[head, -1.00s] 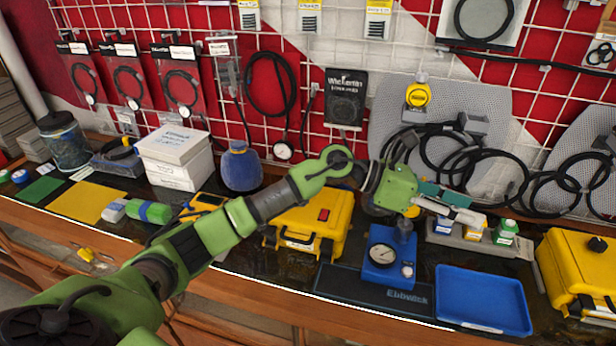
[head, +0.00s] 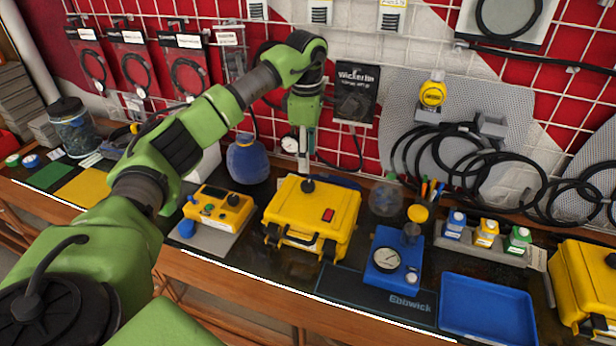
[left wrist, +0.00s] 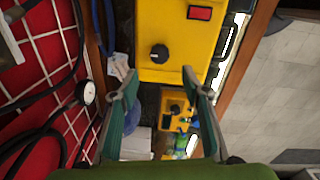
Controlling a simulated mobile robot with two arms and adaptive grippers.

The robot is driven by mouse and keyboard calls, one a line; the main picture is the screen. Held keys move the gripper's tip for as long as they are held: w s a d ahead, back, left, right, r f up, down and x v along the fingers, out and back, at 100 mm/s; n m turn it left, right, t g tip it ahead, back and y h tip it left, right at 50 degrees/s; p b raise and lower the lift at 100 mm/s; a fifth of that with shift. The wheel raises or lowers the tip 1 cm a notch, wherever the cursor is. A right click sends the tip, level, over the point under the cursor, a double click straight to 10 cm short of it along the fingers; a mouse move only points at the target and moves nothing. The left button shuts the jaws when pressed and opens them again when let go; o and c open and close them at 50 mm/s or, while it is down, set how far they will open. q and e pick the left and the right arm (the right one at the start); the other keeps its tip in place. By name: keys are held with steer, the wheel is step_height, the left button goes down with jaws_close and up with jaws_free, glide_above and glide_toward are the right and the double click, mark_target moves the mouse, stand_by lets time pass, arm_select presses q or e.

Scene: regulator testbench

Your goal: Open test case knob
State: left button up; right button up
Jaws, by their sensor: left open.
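A closed yellow test case (head: 285,217) stands on the bench in the middle of the head view. It has a black knob (head: 308,186) and a red switch (head: 328,215) on its lid. My left gripper (head: 303,160) points down behind the case in the head view, its fingers small and partly unclear. In the left wrist view my left gripper (left wrist: 159,78) is open and empty, with teal fingers spread. The knob (left wrist: 159,54) shows just beyond the gap between the fingertips, not touched. My right gripper is not in view.
A yellow instrument (head: 215,210) stands left of the case, a blue gauge unit (head: 392,262) to its right, and a blue tray (head: 487,306) farther right. Another yellow case (head: 588,285) is at the right edge. Hoses and a wire grid wall rise behind.

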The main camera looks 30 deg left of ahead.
mark_target(308, 183)
arm_select(q)
step_height(308, 183, down, 8)
steer(key=shift+w+r+p, duration=0.1)
steer(key=shift+r+p, duration=0.05)
steer(key=shift+p, duration=0.95)
steer(key=shift+w+f, duration=0.1)
steer(key=shift+f, duration=0.55)
steer(key=c, duration=1.1)
